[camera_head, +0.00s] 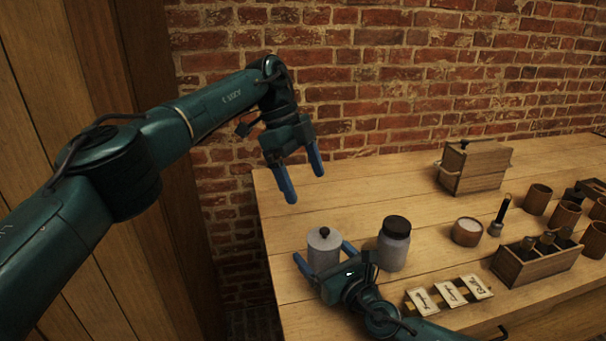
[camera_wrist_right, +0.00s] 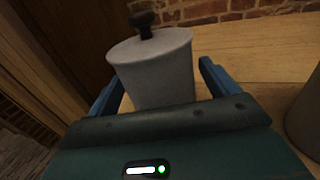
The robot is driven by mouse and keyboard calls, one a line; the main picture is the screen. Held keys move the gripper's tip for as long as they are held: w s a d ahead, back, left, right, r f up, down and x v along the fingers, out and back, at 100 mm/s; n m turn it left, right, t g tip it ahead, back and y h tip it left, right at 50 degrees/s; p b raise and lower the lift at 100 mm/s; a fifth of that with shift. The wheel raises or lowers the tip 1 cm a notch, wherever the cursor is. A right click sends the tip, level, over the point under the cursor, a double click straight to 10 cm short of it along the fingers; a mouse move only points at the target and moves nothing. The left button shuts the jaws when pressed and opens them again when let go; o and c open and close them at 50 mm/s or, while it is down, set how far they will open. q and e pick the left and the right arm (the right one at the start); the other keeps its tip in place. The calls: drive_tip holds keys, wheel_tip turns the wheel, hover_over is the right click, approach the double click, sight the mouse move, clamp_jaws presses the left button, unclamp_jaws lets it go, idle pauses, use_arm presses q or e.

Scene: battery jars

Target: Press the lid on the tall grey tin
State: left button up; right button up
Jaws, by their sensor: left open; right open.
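The grey tin (camera_head: 324,252) stands upright near the left end of the table. A lid with a black knob (camera_head: 324,232) sits on its top; whether it is fully seated I cannot tell. My right gripper (camera_head: 324,257) is open, with one blue finger on each side of the tin. In the right wrist view the tin (camera_wrist_right: 158,75) stands between the open fingers, with the knob (camera_wrist_right: 144,22) above it. Whether the fingers touch the tin is unclear. My left gripper (camera_head: 305,186) is open and empty, above and behind the tin, fingers pointing down.
A grey jar with a dark lid (camera_head: 394,246) stands close right of the tin. Label cards (camera_head: 450,293), a small white-filled bowl (camera_head: 467,232), a wooden box (camera_head: 474,167), a bottle crate (camera_head: 536,263) and brown cups (camera_head: 537,199) lie farther right. The table's back left is clear.

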drive_tip(key=v, duration=1.2)
drive_tip(key=shift+s+d, duration=0.2)
